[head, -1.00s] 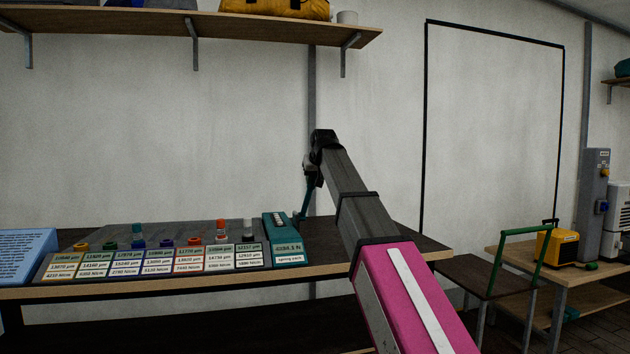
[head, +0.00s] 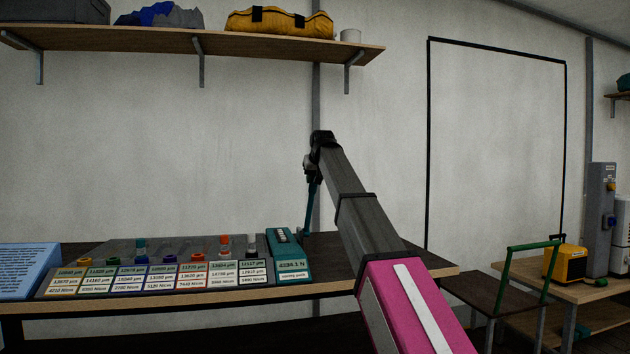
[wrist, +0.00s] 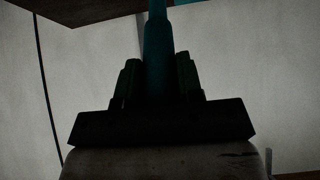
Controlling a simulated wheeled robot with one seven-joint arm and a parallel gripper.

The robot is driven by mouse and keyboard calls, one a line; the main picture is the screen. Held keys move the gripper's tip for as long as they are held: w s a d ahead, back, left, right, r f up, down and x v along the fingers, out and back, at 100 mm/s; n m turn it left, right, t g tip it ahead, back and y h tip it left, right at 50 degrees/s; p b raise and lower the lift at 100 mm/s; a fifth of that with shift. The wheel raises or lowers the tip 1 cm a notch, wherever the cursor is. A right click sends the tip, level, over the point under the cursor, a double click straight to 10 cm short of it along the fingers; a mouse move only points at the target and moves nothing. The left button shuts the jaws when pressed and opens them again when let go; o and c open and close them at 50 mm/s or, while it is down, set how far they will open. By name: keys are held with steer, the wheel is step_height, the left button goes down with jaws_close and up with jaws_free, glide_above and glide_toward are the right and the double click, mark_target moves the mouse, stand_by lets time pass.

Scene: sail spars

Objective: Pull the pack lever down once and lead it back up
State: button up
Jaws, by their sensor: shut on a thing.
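The teal pack lever (head: 312,208) stands nearly upright at the right side of the teal spring pack box (head: 290,262), which has a label on its front. My gripper (head: 310,172) is at the lever's upper end, above the bench. In the wrist view, the lever (wrist: 158,50) runs between the two dark fingers of my gripper (wrist: 158,82), which are shut on it. My gripper hides the lever's upper end, and the lever's foot is small and dark.
A row of labelled trays with small coloured parts (head: 160,270) lies left of the pack on the dark bench (head: 400,273). A shelf (head: 260,45) with bags hangs above. A green-handled cart (head: 510,280) stands at the right.

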steer(key=shift+w+f, duration=0.15)
steer(key=w+a+r, duration=0.2)
steer(key=w+r, duration=0.1)
steer(key=w, duration=0.4)
steer(key=shift+w+a+r, duration=0.2)
steer(key=shift+w+r, duration=0.1)
steer(key=shift+w, duration=0.05)
steer(key=w+a+r, duration=0.1)
steer(key=w+a, duration=0.1)
steer(key=w, duration=0.6)
steer(key=shift+w+a, duration=0.2)
steer(key=shift+w, duration=0.15)
steer(key=shift+r, duration=0.15)
